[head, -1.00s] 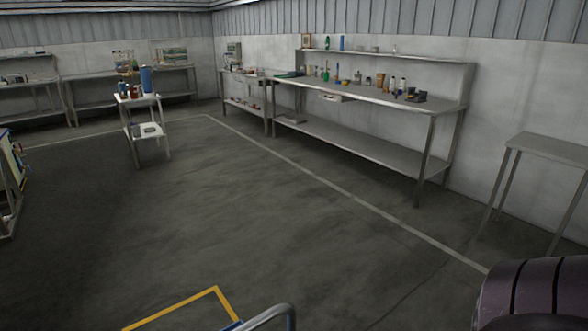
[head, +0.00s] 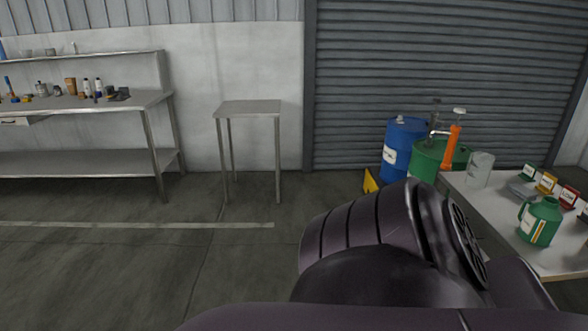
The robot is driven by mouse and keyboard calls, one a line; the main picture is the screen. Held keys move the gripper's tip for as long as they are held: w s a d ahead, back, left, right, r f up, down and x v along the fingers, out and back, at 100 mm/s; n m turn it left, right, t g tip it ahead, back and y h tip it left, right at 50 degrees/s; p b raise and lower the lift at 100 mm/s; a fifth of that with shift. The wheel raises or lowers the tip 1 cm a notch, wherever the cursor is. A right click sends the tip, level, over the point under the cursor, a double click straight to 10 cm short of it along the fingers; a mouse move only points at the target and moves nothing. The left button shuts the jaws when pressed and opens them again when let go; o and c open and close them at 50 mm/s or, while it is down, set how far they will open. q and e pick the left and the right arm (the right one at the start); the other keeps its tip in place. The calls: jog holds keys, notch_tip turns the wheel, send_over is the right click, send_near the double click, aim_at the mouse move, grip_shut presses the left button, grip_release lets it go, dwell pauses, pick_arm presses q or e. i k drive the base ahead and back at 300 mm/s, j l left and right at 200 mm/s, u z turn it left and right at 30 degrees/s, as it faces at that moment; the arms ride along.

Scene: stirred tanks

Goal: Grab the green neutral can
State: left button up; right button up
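A green can (head: 540,222) with a handle, a short neck and a pale label stands upright on the light-topped table (head: 548,262) at the right. Its label is too small to read, so I cannot confirm that it is the neutral can. Nothing is holding it. Neither of my grippers is in view. A dark part of my own arm fills the lower middle and hides the near left part of that table.
Small green, yellow and red signs and a clear vessel (head: 480,169) are on the same table. Behind it stand a blue drum (head: 404,150) and a green drum (head: 427,158) with an orange pump. A bare small table (head: 248,108) stands mid-left. Floor at left is clear.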

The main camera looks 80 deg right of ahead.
aim_at(541, 222)
jog(key=z, duration=4.3)
jog(key=i+j+z, duration=0.2)
jog(key=z, duration=0.2)
jog(key=i+j+z, duration=0.1)
jog(key=j+z, duration=0.35)
jog(key=i+j+z, duration=0.15)
jog(key=j, duration=0.25)
jog(key=j+z, duration=0.15)
jog(key=j, duration=0.2)
jog(key=i+j+z, duration=0.1)
jog(key=j, duration=0.5)
jog(key=i+j+z, duration=0.1)
jog(key=j, duration=0.45)
jog(key=j+z, duration=0.1)
jog(key=j, duration=0.5)
jog(key=i, duration=0.05)
